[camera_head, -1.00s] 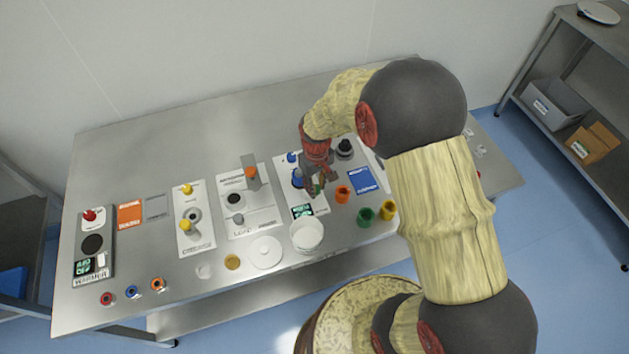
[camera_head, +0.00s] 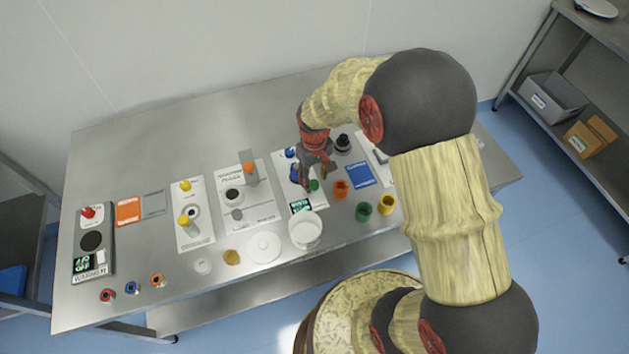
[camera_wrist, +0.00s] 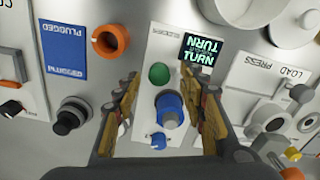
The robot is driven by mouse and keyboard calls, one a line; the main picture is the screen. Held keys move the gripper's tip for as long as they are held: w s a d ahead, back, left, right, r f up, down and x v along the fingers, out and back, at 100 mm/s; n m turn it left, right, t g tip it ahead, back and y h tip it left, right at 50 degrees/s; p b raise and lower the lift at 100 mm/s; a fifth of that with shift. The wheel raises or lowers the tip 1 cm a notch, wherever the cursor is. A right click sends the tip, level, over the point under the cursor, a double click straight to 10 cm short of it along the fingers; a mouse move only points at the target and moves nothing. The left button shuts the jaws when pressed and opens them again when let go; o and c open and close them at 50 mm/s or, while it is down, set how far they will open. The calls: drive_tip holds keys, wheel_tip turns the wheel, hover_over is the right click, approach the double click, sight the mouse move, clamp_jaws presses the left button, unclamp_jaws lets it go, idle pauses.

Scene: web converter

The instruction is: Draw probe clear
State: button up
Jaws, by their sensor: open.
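No part is marked as a probe, so I cannot tell which thing it is. My gripper (camera_head: 316,177) is open over a white panel at the right of the bench. In the wrist view, my gripper's fingers (camera_wrist: 172,84) stand on either side of a blue knob with a grey top (camera_wrist: 170,110). The knob also shows at the gripper's left in the head view (camera_head: 294,173). No clear contact shows. A green button (camera_wrist: 159,74) and a small blue knob (camera_wrist: 158,141) sit on the same panel. Its display (camera_wrist: 200,50) reads "TURN" on its legible line.
An orange ring (camera_wrist: 110,41), a blue "PLUGGED" plate (camera_wrist: 64,50) and a black knob (camera_wrist: 72,115) flank the panel.

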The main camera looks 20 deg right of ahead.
sight(315, 184)
wheel_tip(315, 184, up, 10)
drive_tip(key=shift+f, duration=0.15)
idle(0.7)
drive_tip(key=s+r+m+t, duration=0.3)
drive_tip(key=s+r+t, duration=0.2)
drive_tip(key=s+r, duration=1.5)
drive_tip(key=shift+d+r+t, duration=0.2)
drive_tip(key=shift+r+t, duration=0.1)
drive_tip(key=shift+r, duration=0.2)
drive_tip(key=shift+o, duration=0.2)
idle(2.1)
